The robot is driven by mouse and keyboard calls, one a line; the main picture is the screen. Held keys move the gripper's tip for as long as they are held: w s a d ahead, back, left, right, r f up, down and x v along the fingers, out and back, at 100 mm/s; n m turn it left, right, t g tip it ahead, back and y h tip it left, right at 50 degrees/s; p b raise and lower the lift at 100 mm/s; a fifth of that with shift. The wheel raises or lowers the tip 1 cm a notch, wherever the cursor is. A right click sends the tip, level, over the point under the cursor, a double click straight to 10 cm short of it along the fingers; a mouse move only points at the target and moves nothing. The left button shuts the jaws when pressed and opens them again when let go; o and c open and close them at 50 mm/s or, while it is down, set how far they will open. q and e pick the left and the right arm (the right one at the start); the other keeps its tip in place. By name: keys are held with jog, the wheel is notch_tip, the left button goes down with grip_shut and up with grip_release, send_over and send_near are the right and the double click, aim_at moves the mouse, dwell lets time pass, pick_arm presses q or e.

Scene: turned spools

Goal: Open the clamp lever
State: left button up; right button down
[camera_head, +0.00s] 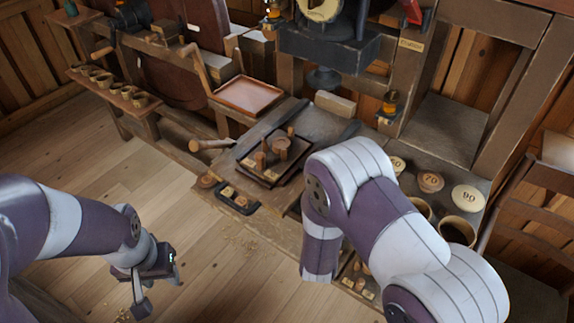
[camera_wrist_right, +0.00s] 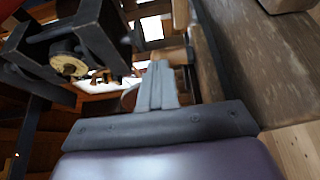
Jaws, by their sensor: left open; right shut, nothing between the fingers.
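I cannot tell for certain which part is the clamp lever. A red handle-like part (camera_head: 413,12) shows at the top edge of the head view, beside the dark machine frame (camera_head: 325,45). My left gripper (camera_head: 157,287) is open and empty over the wooden floor at the lower left, well away from the bench. My right arm covers the bench's right front in the head view and its gripper is hidden there. In the right wrist view my right gripper (camera_wrist_right: 157,84) is shut with nothing between its fingers. A dark frame with a pale round piece (camera_wrist_right: 68,65) stands to its left.
A square wooden tray (camera_head: 247,95) and a dark board with wooden pegs (camera_head: 282,148) are on the bench. Round numbered lids (camera_head: 468,198) and pots sit at the right. A rack of small cups (camera_head: 110,87) stands at the left. The left floor is open.

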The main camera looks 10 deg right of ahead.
pick_arm(q)
jog(key=shift+r, duration=0.25)
pick_arm(e)
jog(key=shift+w+d, duration=0.1)
jog(key=shift+d, duration=0.8)
